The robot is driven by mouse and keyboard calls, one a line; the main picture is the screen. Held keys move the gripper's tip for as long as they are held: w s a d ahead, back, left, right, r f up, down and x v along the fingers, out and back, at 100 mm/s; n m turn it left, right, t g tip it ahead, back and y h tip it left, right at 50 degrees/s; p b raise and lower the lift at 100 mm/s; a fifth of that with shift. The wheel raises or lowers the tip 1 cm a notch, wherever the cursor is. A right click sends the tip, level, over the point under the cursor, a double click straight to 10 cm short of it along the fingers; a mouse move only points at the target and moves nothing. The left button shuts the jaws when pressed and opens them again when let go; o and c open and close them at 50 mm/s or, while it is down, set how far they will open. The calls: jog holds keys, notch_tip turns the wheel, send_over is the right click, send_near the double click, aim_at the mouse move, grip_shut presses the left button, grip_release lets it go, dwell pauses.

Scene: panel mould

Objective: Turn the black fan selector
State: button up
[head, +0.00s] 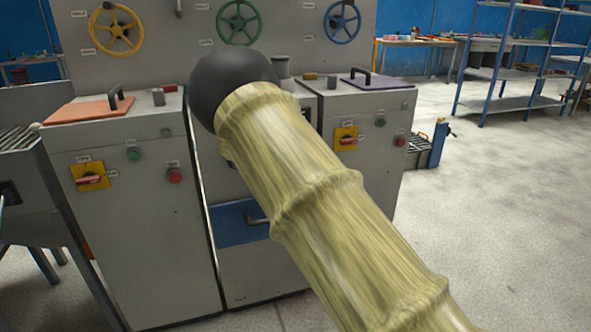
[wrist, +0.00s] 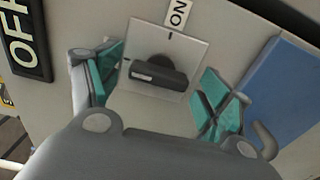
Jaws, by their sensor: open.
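The black fan selector (wrist: 158,72) is a dark knob with a bar-shaped grip, on a light square plate (wrist: 183,50) in the wrist view. An ON label (wrist: 178,13) sits above the plate, and a larger OFF label (wrist: 24,42) is at the left. My gripper (wrist: 160,87) is open, with a teal-padded finger on each side of the selector. The gap around the knob is visible and neither pad appears to touch it. In the head view my sleeved arm covers the middle of the panel, so the selector and gripper are hidden there.
Grey cabinets carry a left yellow-and-red switch (head: 90,177), a right one (head: 346,138), and a blue drawer (head: 240,222). Yellow (head: 116,28), green (head: 239,22) and blue (head: 342,20) handwheels are behind. Floor (head: 500,210) at right is clear.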

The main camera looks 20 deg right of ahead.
jog(key=s, duration=0.7)
jog(key=shift+s+d, duration=0.15)
jog(key=shift+s, duration=0.1)
jog(key=shift+f, duration=0.1)
jog(key=s+d+f+m+g+h, duration=0.1)
jog(key=s+f+m+g, duration=0.15)
jog(key=s+f, duration=0.5)
jog(key=s+d+f+m+g+h, duration=0.15)
jog(key=s+f+m, duration=0.25)
jog(key=f, duration=0.6)
jog(key=s+d+f+m+g, duration=0.1)
jog(key=s+f+m+g, duration=0.2)
jog(key=s+f, duration=0.45)
jog(key=s+a+f+m+g, duration=0.2)
jog(key=s+f+m+g, duration=0.15)
jog(key=s+f, duration=0.65)
jog(key=s+a+f+m+g, duration=0.25)
jog(key=s+f+g, duration=0.2)
jog(key=s, duration=0.85)
jog(key=s+a+f+m+g+y, duration=0.2)
jog(key=s+a+m+g, duration=0.15)
jog(key=s, duration=1.05)
notch_tip(320, 180, up, 24)
jog(key=p, duration=2.4)
jog(key=shift+r+p, duration=0.2)
jog(key=shift+p, duration=0.15)
